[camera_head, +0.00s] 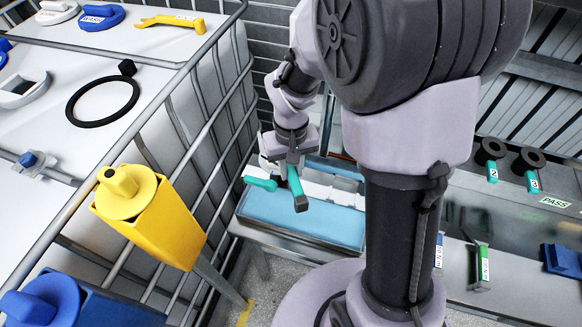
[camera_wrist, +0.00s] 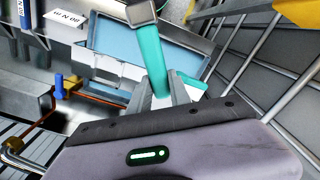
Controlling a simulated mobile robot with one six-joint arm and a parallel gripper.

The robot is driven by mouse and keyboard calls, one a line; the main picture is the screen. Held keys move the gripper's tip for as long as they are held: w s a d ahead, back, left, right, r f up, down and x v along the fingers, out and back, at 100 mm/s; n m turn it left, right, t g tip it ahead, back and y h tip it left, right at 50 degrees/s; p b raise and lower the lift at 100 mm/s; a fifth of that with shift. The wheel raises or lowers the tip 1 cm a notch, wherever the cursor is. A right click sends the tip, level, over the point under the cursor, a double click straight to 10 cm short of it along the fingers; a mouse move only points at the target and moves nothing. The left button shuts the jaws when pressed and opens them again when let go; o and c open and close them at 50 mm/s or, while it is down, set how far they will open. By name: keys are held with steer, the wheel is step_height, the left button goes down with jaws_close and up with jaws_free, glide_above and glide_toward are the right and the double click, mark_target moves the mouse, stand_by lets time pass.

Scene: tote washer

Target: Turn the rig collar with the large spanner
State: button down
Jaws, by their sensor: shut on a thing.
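My gripper (camera_head: 292,172) is shut on a teal-handled tool (camera_head: 296,184) with a dark grey, blocky head. It holds the tool above a blue-lined tray (camera_head: 300,222). The wrist view shows the teal handle (camera_wrist: 150,60) between the fingers, with the grey head at the top edge. I cannot tell if this is the large spanner. A second teal piece (camera_head: 260,183) shows left of the gripper. Two dark round pieces with teal tags, one of them here (camera_head: 490,152), stand at the right; I cannot tell whether either is the rig collar.
A caged white tank (camera_head: 60,65) at left carries a yellow spanner (camera_head: 170,22), a black ring (camera_head: 103,101) and blue caps. A bench with a green-labelled tool (camera_head: 481,265) and a PASS label (camera_head: 555,202) lies right.

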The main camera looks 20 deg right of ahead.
steer(key=shift+f+b, duration=0.4)
steer(key=shift+b, duration=0.05)
steer(key=shift+f, duration=0.15)
steer(key=shift+f+b, duration=2.6)
steer(key=shift+f, duration=0.3)
steer(key=shift+f+b, duration=0.9)
steer(key=shift+f, duration=0.05)
steer(key=shift+d, duration=0.1)
